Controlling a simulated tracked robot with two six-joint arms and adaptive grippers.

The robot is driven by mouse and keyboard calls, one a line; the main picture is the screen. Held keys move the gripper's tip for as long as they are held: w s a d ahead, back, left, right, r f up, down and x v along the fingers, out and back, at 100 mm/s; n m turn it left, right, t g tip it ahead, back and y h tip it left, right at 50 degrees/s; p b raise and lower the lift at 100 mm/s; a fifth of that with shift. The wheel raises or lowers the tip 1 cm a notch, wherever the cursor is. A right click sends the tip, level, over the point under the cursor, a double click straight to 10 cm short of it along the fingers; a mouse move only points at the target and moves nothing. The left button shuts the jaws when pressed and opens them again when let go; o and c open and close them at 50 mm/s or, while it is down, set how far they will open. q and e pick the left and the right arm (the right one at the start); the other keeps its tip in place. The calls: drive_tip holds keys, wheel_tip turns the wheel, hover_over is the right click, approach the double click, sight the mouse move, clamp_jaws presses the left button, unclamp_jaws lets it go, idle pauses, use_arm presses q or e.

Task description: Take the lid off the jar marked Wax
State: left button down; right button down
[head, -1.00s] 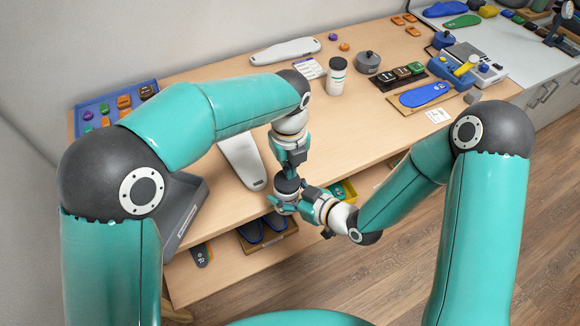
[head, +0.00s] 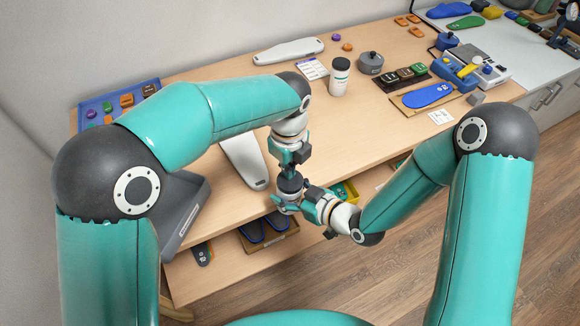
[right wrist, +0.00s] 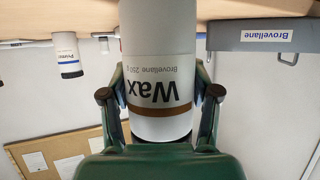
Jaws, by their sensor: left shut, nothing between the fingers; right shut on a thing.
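The jar marked Wax (right wrist: 160,60) is white with a brown band. It appears upside down in the right wrist view, with a dark part (right wrist: 160,138) at its low end in the picture. My right gripper (head: 287,206) is shut on the jar and holds it near the table's front edge. In the head view the jar's dark lid (head: 290,186) shows at its top. My left gripper (head: 290,172) points down right above the lid, shut and empty. Whether its fingertips touch the lid is hard to tell. The jar's white body is mostly hidden by the right fingers there.
Another white jar with a dark lid (head: 340,77) stands farther back on the table (head: 215,85). A grey pot (head: 370,63), a blue insole (head: 428,95) on a board and a pale foot form (head: 246,160) lie around. Insoles lie on a lower shelf (head: 220,283).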

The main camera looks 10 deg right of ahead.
use_arm(q)
drive_tip(key=n, duration=0.4)
drive_tip(key=shift+s+a+f, duration=0.2)
drive_tip(key=shift+s+f, duration=0.05)
drive_tip(key=shift+s, duration=0.1)
drive_tip(key=n, duration=0.4)
drive_tip(key=shift+s, duration=0.15)
drive_tip(key=c, duration=1.9)
unclamp_jaws()
drive_tip(key=o, duration=0.6)
drive_tip(key=shift+r, duration=0.15)
